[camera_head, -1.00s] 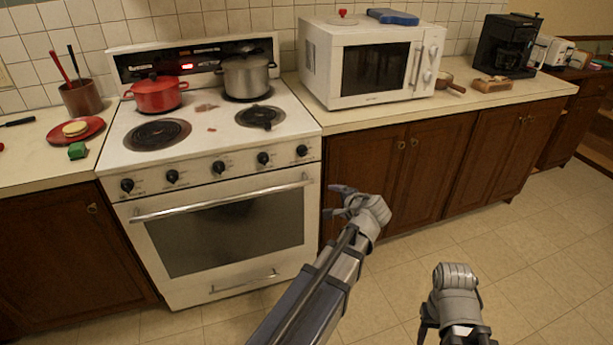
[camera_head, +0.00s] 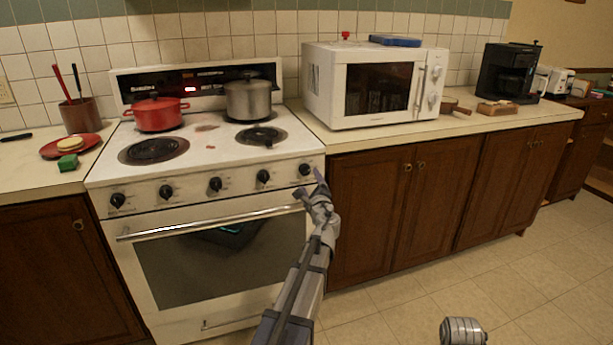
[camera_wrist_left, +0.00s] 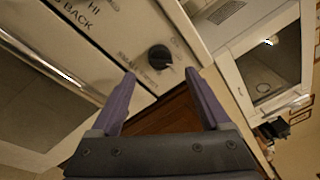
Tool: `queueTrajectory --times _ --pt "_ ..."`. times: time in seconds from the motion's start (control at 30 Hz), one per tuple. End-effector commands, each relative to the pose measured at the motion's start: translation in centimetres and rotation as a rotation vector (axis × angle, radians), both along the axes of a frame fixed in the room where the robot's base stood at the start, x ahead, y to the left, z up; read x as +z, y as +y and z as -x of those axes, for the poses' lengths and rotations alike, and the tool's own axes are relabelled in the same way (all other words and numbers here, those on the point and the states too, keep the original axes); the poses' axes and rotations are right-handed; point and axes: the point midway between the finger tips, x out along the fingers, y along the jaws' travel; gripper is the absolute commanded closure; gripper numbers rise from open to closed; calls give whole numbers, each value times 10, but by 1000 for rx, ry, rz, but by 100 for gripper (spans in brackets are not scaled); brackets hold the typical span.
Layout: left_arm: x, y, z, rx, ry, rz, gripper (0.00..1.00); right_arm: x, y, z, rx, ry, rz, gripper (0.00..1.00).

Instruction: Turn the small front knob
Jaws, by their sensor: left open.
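A row of several black knobs runs along the white stove's (camera_head: 205,178) front panel. The rightmost front knob (camera_head: 305,169) is small and round. In the left wrist view the same knob (camera_wrist_left: 160,56) shows just beyond the fingertips, centred between them, with a bit of panel visible around it. My left gripper (camera_head: 312,187) is open and empty, just below and in front of that knob, apparently not touching it. The wrist view shows its two purple-grey fingers (camera_wrist_left: 160,75) spread. Only a rounded grey part of my right arm shows at the bottom edge; its fingers are out of frame.
The oven handle (camera_head: 215,222) runs across below the knobs, its right end near my left gripper. A red pot (camera_head: 157,115) and a steel pot (camera_head: 249,100) stand on the back burners. A white microwave (camera_head: 318,92) sits on the right counter. Floor at right is clear.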

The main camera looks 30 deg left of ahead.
Motion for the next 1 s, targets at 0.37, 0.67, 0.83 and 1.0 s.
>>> queueTrajectory --times 0.37,0.67,0.83,1.0 --pt "0 38 -44 1 -1 2 20 0 0 0 0 0 0 50" --pt "0 42 -48 -1 -1 2 20 0 0 0 0 0 0 50" --pt "0 42 -48 -1 -1 2 34 0 0 0 0 0 0 50" --pt "0 42 -48 1 -1 2 53 0 0 0 0 0 0 50"
